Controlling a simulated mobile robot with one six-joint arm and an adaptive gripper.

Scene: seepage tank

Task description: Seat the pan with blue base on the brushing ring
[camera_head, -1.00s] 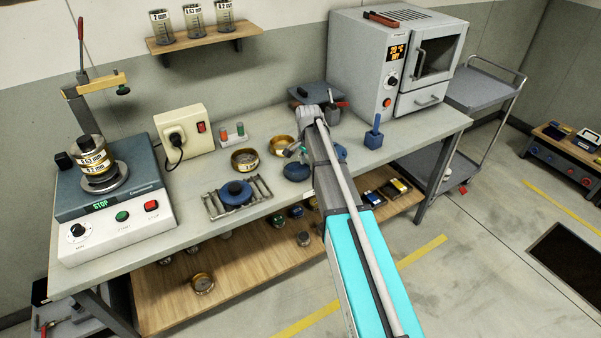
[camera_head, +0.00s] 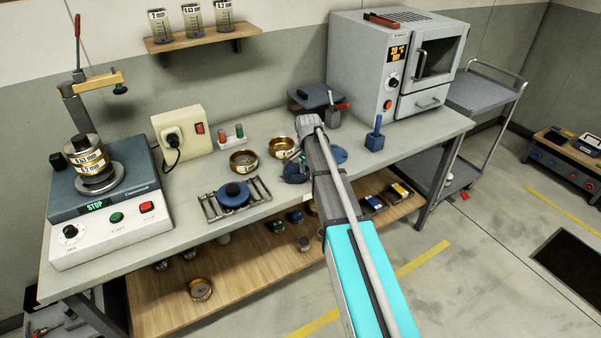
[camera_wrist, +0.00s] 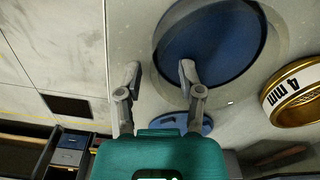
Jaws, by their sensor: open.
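My gripper (camera_wrist: 158,75) is open and empty, with its two fingers apart. In the wrist view a round blue face inside a pale grey rim (camera_wrist: 210,42) lies by the right fingertip, which overlaps its edge in the picture; I cannot tell whether they touch. In the head view my gripper (camera_head: 301,160) is small and partly hidden by my arm, over a dark blue round piece (camera_head: 293,174) on the bench. Another blue disc (camera_head: 338,155) shows just right of my arm. I cannot tell for certain which blue piece is the pan or the brushing ring.
Brass sieves (camera_head: 243,161) (camera_head: 281,147) stand close behind; one marked 4 mm (camera_wrist: 293,96) is in the wrist view.

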